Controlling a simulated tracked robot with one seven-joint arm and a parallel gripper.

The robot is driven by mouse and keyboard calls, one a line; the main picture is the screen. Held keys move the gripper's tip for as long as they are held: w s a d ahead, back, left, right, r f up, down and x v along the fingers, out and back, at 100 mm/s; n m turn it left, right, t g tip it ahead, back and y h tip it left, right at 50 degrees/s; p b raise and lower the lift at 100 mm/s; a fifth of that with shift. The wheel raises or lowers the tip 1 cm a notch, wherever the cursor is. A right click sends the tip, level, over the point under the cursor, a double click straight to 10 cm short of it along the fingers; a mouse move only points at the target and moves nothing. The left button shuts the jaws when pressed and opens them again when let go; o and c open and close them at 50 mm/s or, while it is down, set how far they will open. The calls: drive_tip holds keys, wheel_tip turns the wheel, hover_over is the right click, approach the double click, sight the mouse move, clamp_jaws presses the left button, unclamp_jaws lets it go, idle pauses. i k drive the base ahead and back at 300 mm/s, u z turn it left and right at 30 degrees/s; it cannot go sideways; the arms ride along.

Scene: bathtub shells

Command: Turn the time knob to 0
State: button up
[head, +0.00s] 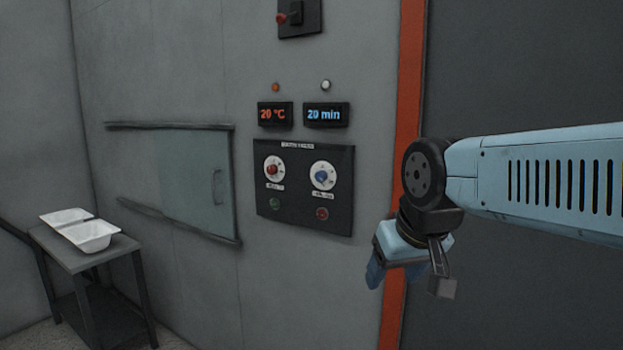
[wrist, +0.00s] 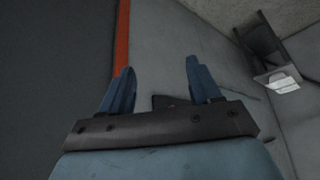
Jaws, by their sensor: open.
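The time knob (head: 322,176) is blue on a white dial, at the right of the dark control panel (head: 303,216) on the grey wall. The blue display (head: 325,115) above it reads 20 min. A red knob (head: 273,169) sits to its left, under a red display (head: 275,114) reading 20 °C. My gripper (head: 376,274) is right of and below the panel in the head view, apart from it. In the wrist view my gripper (wrist: 160,84) shows two blue fingers spread apart with nothing between them. The knob cannot be made out in the wrist view.
A green button (head: 275,203) and a red button (head: 321,213) are below the knobs. A lever switch (head: 297,17) is above. An orange post (head: 392,310) stands behind my gripper.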

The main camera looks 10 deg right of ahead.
sight(321, 177)
drive_tip(key=z, duration=1.35)
drive_tip(key=i, duration=0.1)
drive_tip(key=u, duration=3.15)
drive_tip(key=k, duration=1.35)
drive_tip(key=z, duration=0.35)
drive_tip(key=i, duration=1)
drive_tip(key=z, duration=0.05)
